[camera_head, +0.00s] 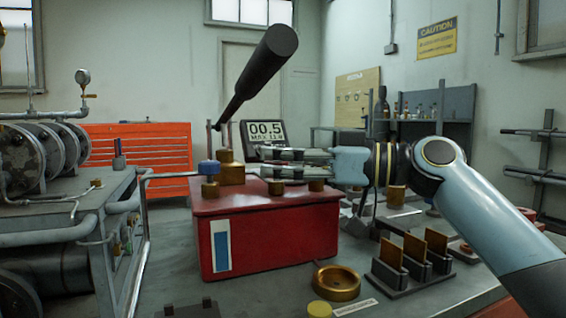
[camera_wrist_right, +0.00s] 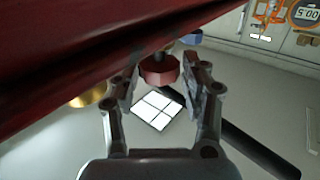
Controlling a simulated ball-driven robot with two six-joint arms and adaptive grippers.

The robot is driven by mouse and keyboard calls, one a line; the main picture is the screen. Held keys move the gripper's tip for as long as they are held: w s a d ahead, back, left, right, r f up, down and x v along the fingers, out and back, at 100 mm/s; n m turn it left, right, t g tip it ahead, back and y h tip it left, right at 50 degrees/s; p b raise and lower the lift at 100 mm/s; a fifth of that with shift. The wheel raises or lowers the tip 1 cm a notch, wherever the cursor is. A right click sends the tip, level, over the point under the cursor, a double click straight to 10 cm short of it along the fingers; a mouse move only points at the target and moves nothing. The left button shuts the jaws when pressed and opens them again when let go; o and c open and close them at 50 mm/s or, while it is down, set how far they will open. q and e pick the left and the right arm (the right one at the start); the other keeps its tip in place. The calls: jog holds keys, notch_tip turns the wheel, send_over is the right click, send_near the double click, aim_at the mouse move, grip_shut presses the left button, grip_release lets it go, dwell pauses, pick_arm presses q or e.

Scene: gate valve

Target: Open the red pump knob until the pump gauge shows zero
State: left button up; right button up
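The red pump knob (camera_wrist_right: 160,70) shows in the right wrist view, between the two fingers of my right gripper (camera_wrist_right: 162,78). Narrow gaps show on both sides of the knob, so the fingers are open around it and appear not to touch it. In the head view the right gripper (camera_head: 295,164) reaches in from the right above the red pump box (camera_head: 270,236); the knob cannot be made out there. The pump gauge (camera_head: 265,131) reads 00.5 behind the gripper. My left gripper is out of the head view.
A long black pump lever (camera_head: 262,70) rises steeply from the pump. A blue knob (camera_head: 209,167) sits at the box's left end. A brass dish (camera_head: 337,282) and a dark rack with brass plates (camera_head: 413,265) stand in front on the bench.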

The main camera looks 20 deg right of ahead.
jog(key=shift+o, duration=0.7)
notch_tip(320, 180, up, 10)
jog(key=shift+f, duration=0.1)
